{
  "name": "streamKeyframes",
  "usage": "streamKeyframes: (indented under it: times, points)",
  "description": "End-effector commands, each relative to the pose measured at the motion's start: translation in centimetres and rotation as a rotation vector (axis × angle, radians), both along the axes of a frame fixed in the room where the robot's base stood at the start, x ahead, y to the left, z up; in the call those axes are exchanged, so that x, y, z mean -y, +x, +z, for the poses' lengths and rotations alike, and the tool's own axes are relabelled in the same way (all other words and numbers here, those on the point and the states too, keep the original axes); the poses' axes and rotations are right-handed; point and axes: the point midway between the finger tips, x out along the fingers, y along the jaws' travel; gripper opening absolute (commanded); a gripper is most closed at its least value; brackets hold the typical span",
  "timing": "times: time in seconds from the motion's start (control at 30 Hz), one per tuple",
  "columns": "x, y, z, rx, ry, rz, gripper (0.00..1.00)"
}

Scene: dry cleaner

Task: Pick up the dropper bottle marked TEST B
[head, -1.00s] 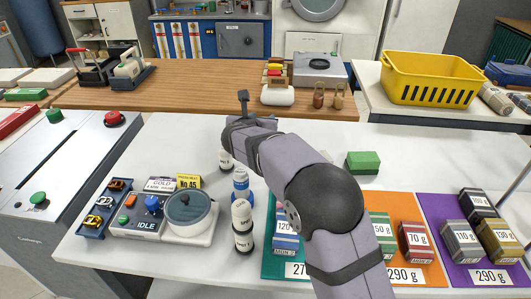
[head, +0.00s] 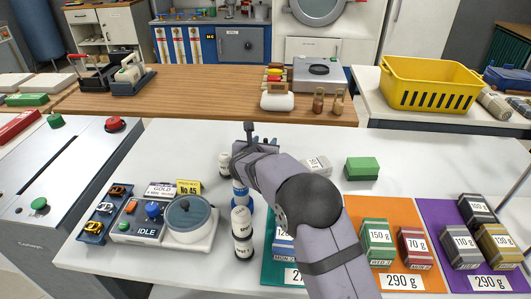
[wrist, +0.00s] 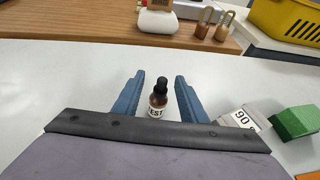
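In the wrist view a small brown dropper bottle (wrist: 159,98) with a black dropper top stands upright on the white table. Its white label shows "TEST"; the letter after it is hidden by my gripper's body. My gripper (wrist: 160,76) is open, with one blue finger on each side of the bottle. There appears to be a gap on both sides, and I cannot tell how far down the fingers reach.
Right of the fingers lie a white-labelled block (wrist: 241,117) and a green block (wrist: 295,121). Left of my arm in the head view stand several white-and-dark bottles (head: 242,220) and a machine with a round lid (head: 190,217). The table behind the bottle is clear.

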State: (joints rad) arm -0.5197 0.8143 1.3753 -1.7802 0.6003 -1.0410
Motion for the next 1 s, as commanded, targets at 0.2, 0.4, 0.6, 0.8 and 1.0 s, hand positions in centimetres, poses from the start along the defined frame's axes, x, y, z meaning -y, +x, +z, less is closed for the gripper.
streamKeyframes:
  times: [0.2, 0.4, 0.6, 0.8, 1.0]
  points:
    - [0.1, 0.5, -0.2, 0.000, 0.000, 0.000, 0.39]
    - [0.6, 2.4, -1.2, -0.001, -0.001, -0.002, 0.39]
    - [0.8, 4.0, -1.9, -0.001, 0.001, -0.001, 0.39]
    - [0.8, 4.6, -2.2, 0.001, 0.001, 0.000, 0.39]
    - [0.8, 4.6, -2.2, 0.001, 0.001, 0.000, 0.39]
